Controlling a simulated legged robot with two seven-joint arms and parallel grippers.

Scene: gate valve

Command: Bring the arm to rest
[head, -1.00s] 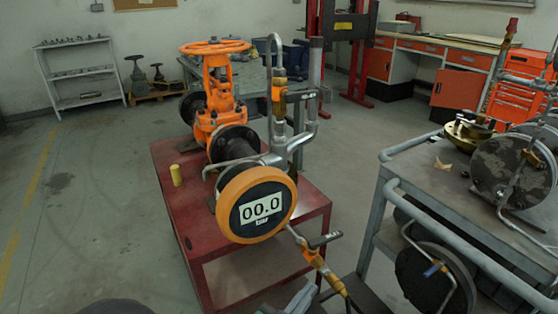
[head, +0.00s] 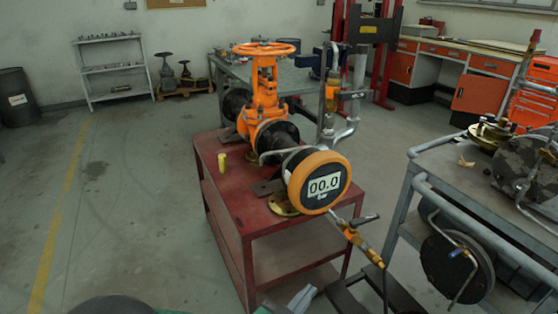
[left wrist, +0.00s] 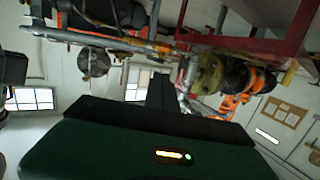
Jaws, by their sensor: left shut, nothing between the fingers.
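My left gripper (head: 300,298) shows at the bottom edge of the head view as grey fingertips, in front of the red table and apart from it. In the left wrist view my left gripper (left wrist: 161,92) shows as a dark shape beyond the green and black housing; its fingers are together and hold nothing. Most of the left arm is out of the head view. The orange gate valve (head: 265,95) stands on the red table (head: 240,215), with its handwheel on top. The gauge (head: 318,183) at its near end reads 00.0. My right gripper does not show.
A small yellow cylinder (head: 222,162) stands on the red table's left part. A grey cart (head: 415,170) with metal parts stands at the right. The floor at the left is clear.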

